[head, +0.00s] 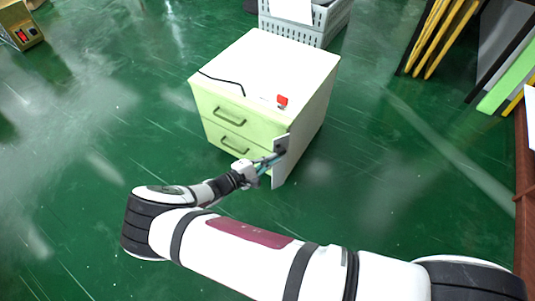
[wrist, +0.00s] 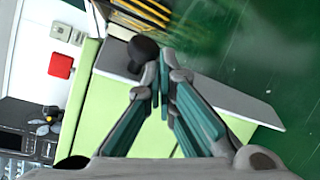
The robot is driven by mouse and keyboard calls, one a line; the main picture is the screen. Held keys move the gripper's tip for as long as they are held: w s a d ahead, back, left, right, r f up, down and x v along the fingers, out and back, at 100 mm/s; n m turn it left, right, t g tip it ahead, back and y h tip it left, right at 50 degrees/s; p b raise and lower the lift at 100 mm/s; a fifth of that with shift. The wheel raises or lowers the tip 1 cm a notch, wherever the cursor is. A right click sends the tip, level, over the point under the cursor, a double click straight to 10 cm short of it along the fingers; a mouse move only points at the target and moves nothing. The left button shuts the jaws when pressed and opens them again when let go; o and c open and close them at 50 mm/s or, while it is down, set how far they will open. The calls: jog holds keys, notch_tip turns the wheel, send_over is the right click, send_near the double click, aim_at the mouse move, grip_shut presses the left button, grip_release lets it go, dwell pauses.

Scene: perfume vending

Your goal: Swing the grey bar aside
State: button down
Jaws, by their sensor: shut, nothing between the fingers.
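The grey bar (head: 279,176) is a flat upright strip at the right front edge of the pale green cabinet (head: 213,131). In the wrist view the bar (wrist: 225,98) runs slantwise behind my fingers, with a dark round knob (wrist: 143,48) near its upper left end. My gripper (head: 276,158) is at the bar's front, beside the knob. In the wrist view my gripper's fingertips (wrist: 160,80) meet with nothing held between them. They overlap the bar in the picture; I cannot tell whether they touch it.
The cabinet has drawers with dark handles (head: 229,116). A red item (head: 282,100) and a black cable (head: 222,81) are on its white top. A grey crate (head: 292,30) stands behind. Boards (head: 440,35) lean at the right. The green floor around the cabinet is mostly clear.

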jog(key=d+p, duration=0.1)
jog(key=s+d+p, duration=0.1)
jog(key=d, duration=0.1)
jog(key=d+p, duration=0.1)
jog(key=shift+s+d, duration=0.15)
jog(key=shift+s, duration=0.25)
dwell(1.3)
